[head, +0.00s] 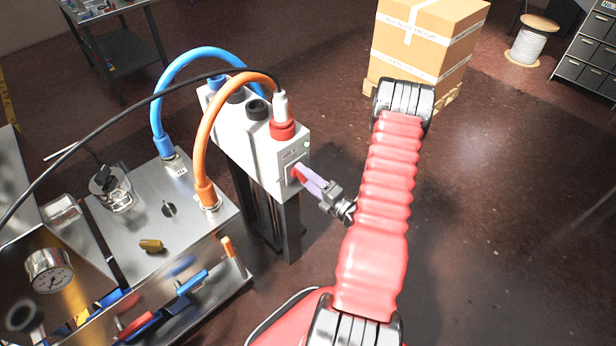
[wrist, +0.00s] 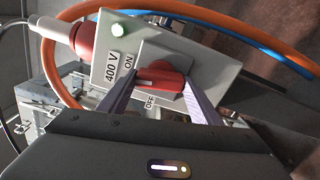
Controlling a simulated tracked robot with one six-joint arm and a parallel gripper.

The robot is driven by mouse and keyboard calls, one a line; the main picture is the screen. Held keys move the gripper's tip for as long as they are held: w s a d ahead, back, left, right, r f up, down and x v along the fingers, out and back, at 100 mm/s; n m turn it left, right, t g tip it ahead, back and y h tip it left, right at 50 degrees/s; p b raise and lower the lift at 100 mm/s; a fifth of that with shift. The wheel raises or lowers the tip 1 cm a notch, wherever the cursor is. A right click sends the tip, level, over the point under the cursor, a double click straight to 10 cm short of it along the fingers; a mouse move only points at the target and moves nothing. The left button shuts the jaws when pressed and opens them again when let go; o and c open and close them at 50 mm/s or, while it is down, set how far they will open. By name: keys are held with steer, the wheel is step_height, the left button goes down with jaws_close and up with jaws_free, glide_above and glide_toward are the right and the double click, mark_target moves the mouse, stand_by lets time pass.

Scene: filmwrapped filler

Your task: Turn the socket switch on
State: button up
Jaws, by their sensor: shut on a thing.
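The socket box (head: 262,150) is a pale grey box on a dark stand, left of my arm in the head view. Its end face carries a red rotary switch (wrist: 168,78) on a grey plate, with ON and OFF labels beside it in the wrist view. My gripper (head: 305,180) reaches the switch from the right, and its fingers stand on both sides of the red knob, shut on it. The knob's white mark points left in the wrist view, seemingly between the two labels. A green lamp (wrist: 118,30) sits above the 400 V label. In the head view the fingers partly hide the knob.
A red plug (head: 282,130) with a black cable sits on the box top. Orange (head: 205,120) and blue (head: 157,110) hoses arch to a steel bench (head: 135,225) at left. A cardboard box (head: 425,45) on a pallet stands behind my arm.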

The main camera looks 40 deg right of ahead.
steer(key=shift+d+f+m, duration=0.1)
steer(key=shift+d+m, duration=0.15)
steer(key=shift+m, duration=0.95)
steer(key=o, duration=1.1)
steer(key=shift+a, duration=0.1)
steer(key=shift+s, duration=6.95)
